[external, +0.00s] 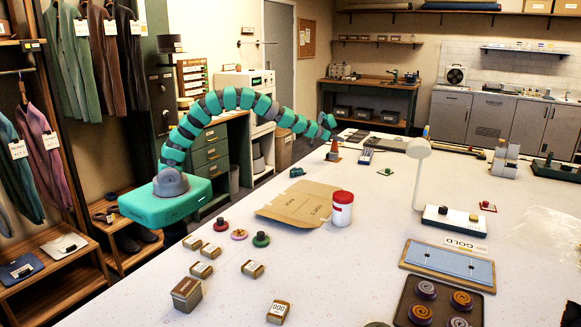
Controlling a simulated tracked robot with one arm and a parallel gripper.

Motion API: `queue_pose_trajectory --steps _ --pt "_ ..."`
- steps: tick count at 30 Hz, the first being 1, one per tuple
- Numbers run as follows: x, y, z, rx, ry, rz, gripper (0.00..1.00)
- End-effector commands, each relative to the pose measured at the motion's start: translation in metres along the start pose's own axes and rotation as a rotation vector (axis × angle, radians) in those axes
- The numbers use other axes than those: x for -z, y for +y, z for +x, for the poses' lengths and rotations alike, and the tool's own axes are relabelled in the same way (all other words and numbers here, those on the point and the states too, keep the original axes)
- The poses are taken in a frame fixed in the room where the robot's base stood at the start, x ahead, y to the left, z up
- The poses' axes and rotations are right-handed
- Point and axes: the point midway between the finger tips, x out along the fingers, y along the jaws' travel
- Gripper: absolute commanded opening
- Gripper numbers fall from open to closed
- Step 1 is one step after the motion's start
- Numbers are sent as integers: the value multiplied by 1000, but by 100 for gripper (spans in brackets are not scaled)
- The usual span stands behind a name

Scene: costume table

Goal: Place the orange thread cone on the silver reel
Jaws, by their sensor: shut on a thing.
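The orange thread cone (334,147) is small in the external view, beyond the middle of the long white table. My gripper (328,127) is at the end of the arched teal and grey arm, pointing down at the cone's top. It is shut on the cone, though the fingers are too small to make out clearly. A low greyish piece (333,158) shows directly under the cone. I cannot tell whether it is the silver reel, or whether the cone touches it.
A red-and-white tub (342,209) and flat cardboard (300,203) lie nearer on the white table (345,285). A white lamp (419,150) stands to the right. Several small boxes and pincushion-like pieces sit at the near left. A blue-topped tray (447,264) is at right.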

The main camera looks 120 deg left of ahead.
Motion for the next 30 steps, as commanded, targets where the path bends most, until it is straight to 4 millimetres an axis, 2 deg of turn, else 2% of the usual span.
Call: queue_pose_trajectory --steps 5,6,7,8,20,30 --pt "-3 0 1 0 -1 0 0" --pt "-2 0 1 0 -1 1 26" --pt "-2 0 1 0 -1 1 34" --pt "-2 0 0 0 -1 1 37" --pt "1 0 -3 0 -1 1 37" --pt "0 0 -42 2 -3 -1 37"
